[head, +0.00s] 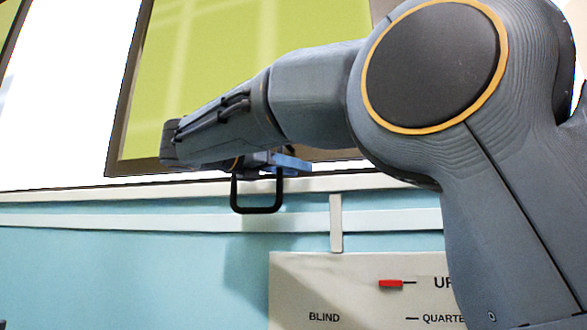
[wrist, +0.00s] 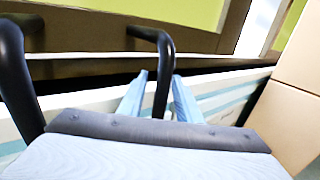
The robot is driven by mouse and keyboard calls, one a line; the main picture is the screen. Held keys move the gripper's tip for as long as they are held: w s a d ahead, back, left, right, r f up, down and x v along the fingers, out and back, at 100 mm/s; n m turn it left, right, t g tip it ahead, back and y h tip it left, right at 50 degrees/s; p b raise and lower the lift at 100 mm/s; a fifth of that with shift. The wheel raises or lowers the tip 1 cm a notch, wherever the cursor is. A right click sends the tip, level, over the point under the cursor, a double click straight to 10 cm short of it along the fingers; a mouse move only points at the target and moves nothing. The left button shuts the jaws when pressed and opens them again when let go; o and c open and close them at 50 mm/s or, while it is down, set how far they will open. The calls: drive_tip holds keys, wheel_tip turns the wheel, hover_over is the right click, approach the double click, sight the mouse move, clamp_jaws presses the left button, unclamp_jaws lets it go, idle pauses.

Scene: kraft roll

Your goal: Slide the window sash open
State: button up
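The window sash has a brown frame (head: 117,120) around a yellow-green pane (head: 200,70) in the head view. A black U-shaped handle (head: 256,209) shows at its lower edge. My gripper (head: 290,161) is at the handle's upper part, partly hidden by my arm. In the wrist view, one black leg of the handle (wrist: 163,70) stands between the blue fingertips of my gripper (wrist: 160,85), with a visible gap on its left side. The other leg (wrist: 17,85) is at the far left, outside the fingers. The gripper body hides the rest.
A pale panel (head: 300,285) with a red slider (head: 391,283) and the word BLIND is on the blue wall below the window. White rails (head: 100,222) run under the sill. A bright white area (head: 70,90) lies left of the sash.

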clamp_jaws()
idle(1.3)
